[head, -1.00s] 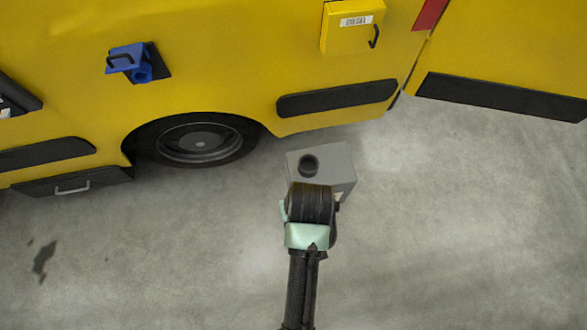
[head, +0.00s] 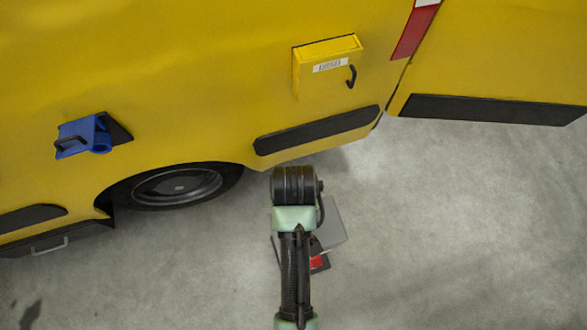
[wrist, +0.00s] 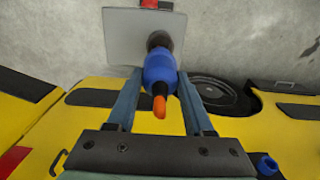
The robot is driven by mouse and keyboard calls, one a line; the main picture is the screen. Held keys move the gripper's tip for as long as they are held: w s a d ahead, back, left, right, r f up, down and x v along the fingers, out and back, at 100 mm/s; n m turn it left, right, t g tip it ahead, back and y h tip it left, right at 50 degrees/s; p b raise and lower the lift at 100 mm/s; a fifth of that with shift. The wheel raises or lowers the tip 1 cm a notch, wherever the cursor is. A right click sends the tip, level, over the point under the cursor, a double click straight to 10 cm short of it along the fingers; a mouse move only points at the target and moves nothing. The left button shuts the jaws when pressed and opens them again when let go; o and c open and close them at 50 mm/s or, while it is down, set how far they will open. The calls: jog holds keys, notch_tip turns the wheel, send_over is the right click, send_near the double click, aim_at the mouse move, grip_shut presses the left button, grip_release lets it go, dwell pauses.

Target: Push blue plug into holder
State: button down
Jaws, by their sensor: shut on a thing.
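The blue plug (wrist: 160,72) with an orange tip is between the two fingers of my gripper (wrist: 158,84) in the wrist view. My gripper is shut on it. Beyond the plug, a dark round piece (wrist: 158,41) lies in line with it, in front of the grey box; I cannot tell whether they touch. In the head view my arm hides the fingers and the plug. A blue holder (head: 84,138) with a round opening and dark handle is fixed to the yellow vehicle at left. It also shows at the lower right in the wrist view (wrist: 267,165).
The grey box (head: 332,226) stands on the floor, partly behind my arm, with a red patch (head: 318,262) beside it. The yellow vehicle (head: 200,70) fills the back, with a wheel (head: 180,187) and a yellow box (head: 326,66). The concrete floor at right is clear.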

jog(key=shift+f, duration=2.3)
jog(key=shift+f+b, duration=1.9)
jog(key=shift+f, duration=0.9)
jog(key=shift+c, duration=1)
grip_release()
jog(key=shift+r, duration=0.1)
